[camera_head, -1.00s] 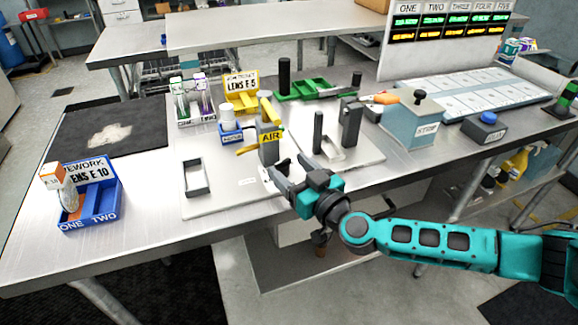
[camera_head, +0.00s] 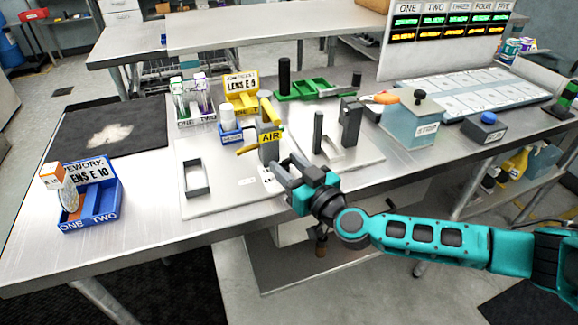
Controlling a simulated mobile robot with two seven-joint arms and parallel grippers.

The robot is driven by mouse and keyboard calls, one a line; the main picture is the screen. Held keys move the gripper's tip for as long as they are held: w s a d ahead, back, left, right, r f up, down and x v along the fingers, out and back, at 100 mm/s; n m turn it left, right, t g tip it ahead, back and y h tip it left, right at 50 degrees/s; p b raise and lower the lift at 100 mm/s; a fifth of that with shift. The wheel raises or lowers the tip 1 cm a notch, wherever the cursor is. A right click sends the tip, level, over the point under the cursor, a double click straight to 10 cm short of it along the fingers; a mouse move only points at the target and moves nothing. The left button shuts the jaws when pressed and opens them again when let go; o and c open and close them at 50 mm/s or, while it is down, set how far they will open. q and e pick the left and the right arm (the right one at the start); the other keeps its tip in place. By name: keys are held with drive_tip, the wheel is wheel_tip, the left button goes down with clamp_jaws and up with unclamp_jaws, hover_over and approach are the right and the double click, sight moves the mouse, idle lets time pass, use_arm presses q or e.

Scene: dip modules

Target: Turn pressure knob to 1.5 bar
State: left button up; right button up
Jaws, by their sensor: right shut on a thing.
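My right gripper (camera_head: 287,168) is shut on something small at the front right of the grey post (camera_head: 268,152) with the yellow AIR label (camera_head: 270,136). The fingers and wrist cover what they hold; it is probably the pressure knob, but neither the knob nor any scale or bar reading can be made out. The post stands on a pale plate (camera_head: 225,195) on the metal bench. My left gripper is not in view.
A dark rectangular frame (camera_head: 194,178) stands on the plate left of the post. Dark uprights (camera_head: 350,122) stand to the right, with an orange-handled tool (camera_head: 382,98) beside them. A blue tray (camera_head: 100,205) is at far left. The front bench strip is clear.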

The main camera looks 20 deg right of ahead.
drive_tip(key=shift+a+m+h, duration=0.1)
drive_tip(key=shift+m+h, duration=0.2)
drive_tip(key=shift+h, duration=0.1)
drive_tip(key=shift+c, duration=0.2)
drive_tip(key=m+h, duration=0.2)
drive_tip(key=h, duration=0.1)
drive_tip(key=m+h, duration=0.1)
drive_tip(key=h, duration=0.1)
drive_tip(key=shift+a+t, duration=0.4)
drive_tip(key=shift+a+m+g+h, duration=0.15)
drive_tip(key=shift+m+g+h, duration=0.1)
drive_tip(key=shift+m+h, duration=0.95)
drive_tip(key=shift+a+m+g+h, duration=0.1)
drive_tip(key=shift+m+g+h, duration=0.15)
drive_tip(key=shift+m+h, duration=0.9)
drive_tip(key=shift+n+h, duration=0.35)
drive_tip(key=shift+h, duration=0.4)
drive_tip(key=o, duration=1.1)
drive_tip(key=shift+c, duration=0.2)
